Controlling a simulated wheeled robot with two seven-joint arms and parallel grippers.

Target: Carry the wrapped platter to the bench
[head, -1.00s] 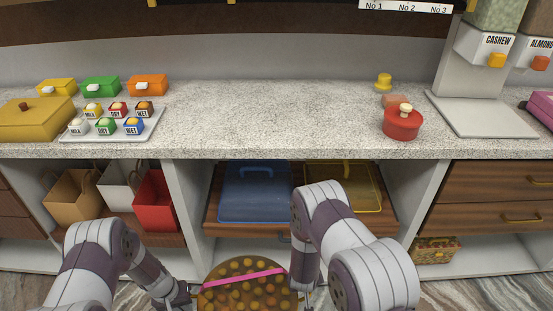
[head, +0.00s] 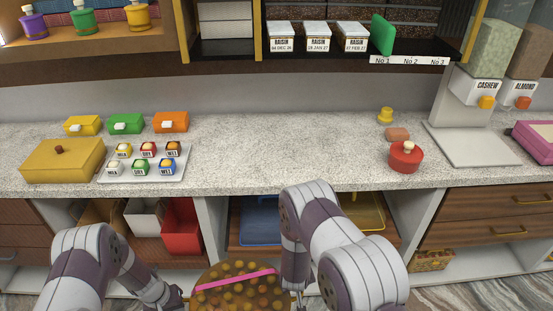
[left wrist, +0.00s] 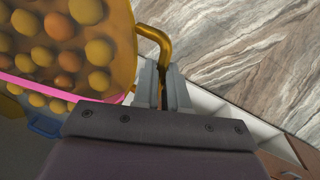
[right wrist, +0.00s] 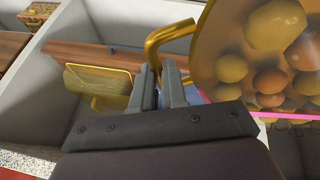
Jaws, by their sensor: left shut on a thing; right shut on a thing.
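The wrapped platter (head: 240,289) is round, full of orange-brown sweets under clear wrap, with a pink ribbon across it. It is held low in front of the counter, at the bottom of the head view, partly cut off. My left gripper (left wrist: 165,85) is shut on the platter's gold handle at its left side. My right gripper (right wrist: 164,85) is shut on the other gold handle at its right side. The platter's sweets also show in the left wrist view (left wrist: 70,35) and the right wrist view (right wrist: 275,50). No bench can be told apart from the counter (head: 290,150).
The counter's middle is clear.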

